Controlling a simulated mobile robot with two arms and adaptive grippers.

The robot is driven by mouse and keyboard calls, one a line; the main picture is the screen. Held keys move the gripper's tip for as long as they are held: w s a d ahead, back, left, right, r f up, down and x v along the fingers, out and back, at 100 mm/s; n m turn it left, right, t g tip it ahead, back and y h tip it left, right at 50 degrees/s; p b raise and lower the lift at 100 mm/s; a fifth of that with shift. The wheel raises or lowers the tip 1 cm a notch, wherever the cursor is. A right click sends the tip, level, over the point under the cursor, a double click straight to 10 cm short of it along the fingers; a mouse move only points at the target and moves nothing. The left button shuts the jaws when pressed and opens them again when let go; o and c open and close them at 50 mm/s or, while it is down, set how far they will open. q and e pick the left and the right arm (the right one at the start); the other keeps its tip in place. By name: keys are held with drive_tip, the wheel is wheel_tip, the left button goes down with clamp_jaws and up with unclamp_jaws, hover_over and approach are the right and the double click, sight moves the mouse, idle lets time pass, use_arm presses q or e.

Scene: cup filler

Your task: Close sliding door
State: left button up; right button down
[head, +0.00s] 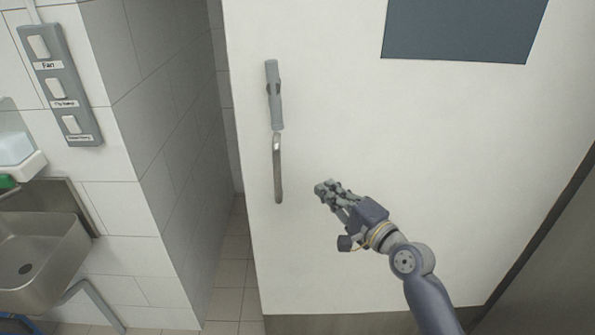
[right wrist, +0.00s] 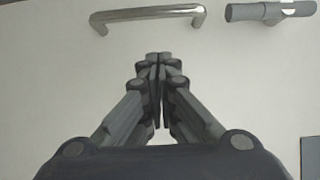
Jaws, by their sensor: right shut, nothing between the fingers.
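The sliding door (head: 340,100) is a large white panel in the middle and right of the head view. A gap shows between its left edge and the tiled wall, so it stands partly open. A metal bar handle (head: 278,168) and a grey latch-like fitting (head: 273,95) sit near its left edge. In the right wrist view the handle (right wrist: 150,14) is at the top, with the fitting (right wrist: 272,10) to its right. My right gripper (head: 322,188) is shut and empty, right of the handle and apart from it. It also shows in the right wrist view (right wrist: 160,58). My left gripper is not in view.
A tiled wall (head: 170,120) stands left of the gap. It carries a grey switch panel (head: 60,85). A metal sink (head: 40,245) is at the lower left. A dark window (head: 460,28) is high on the door. Tiled floor (head: 228,270) shows in the gap.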

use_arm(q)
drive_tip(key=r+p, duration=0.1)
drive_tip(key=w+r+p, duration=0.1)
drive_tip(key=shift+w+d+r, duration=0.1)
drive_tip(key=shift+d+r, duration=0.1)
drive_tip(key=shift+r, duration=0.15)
use_arm(e)
drive_tip(key=w+a, duration=0.6)
drive_tip(key=a, duration=0.1)
drive_tip(key=shift+w+a+f, duration=0.15)
drive_tip(key=shift+w+a, duration=0.1)
drive_tip(key=shift+w, duration=0.1)
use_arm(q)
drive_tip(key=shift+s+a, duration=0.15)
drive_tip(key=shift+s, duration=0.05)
